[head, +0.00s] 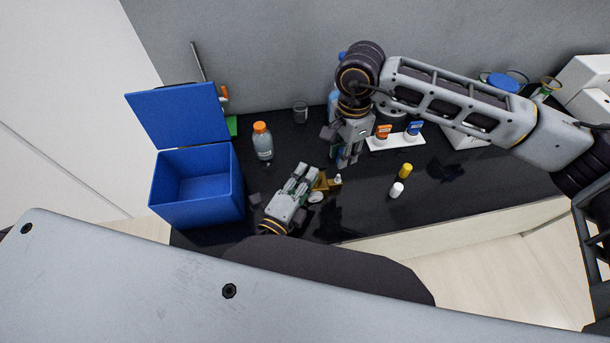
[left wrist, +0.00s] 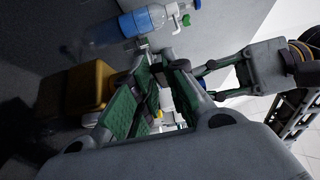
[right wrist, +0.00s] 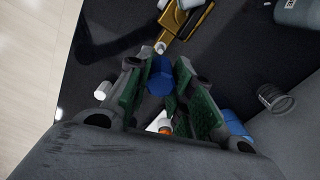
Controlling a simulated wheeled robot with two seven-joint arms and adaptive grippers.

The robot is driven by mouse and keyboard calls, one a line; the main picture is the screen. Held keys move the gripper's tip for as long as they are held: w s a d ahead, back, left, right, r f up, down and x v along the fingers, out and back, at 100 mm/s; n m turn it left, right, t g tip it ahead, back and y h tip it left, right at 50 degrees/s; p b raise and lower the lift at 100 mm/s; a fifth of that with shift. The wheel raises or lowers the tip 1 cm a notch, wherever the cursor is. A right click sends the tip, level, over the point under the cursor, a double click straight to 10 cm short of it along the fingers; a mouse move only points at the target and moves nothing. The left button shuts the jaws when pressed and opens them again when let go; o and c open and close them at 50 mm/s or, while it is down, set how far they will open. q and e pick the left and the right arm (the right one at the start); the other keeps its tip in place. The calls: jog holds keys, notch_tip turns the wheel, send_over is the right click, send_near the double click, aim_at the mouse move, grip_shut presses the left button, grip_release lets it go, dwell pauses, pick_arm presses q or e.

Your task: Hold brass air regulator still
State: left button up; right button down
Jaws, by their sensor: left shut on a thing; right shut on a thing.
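The brass air regulator (head: 322,184) lies on the black bench top in the head view, with a small pale fitting on its right end and a pale round part beside it. Its brass body is large at the left of the left wrist view (left wrist: 75,90) and at the top of the right wrist view (right wrist: 187,24). My left gripper (head: 308,172) is shut at the regulator's left end; the exact contact is hidden. My right gripper (head: 347,163) points down just behind the regulator. It is shut on a small blue piece (right wrist: 161,75), close to the pale fitting.
An open blue bin (head: 195,185) stands left, near an orange-capped bottle (head: 263,143). A glass beaker (head: 300,112) stands at the back. A yellow vial (head: 405,170) and a white vial (head: 397,189) stand to the right. A white rack (head: 397,140) holds orange and blue items.

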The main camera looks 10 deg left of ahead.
pick_arm(q)
jog(key=shift+f, duration=0.2)
pick_arm(e)
jog(key=shift+r, duration=1.4)
pick_arm(q)
jog(key=o, duration=0.9)
jog(key=shift+c, duration=0.2)
jog(key=shift+s, duration=0.2)
jog(key=v, duration=1.1)
jog(key=shift+s, duration=0.3)
jog(key=shift+a+r, duration=0.15)
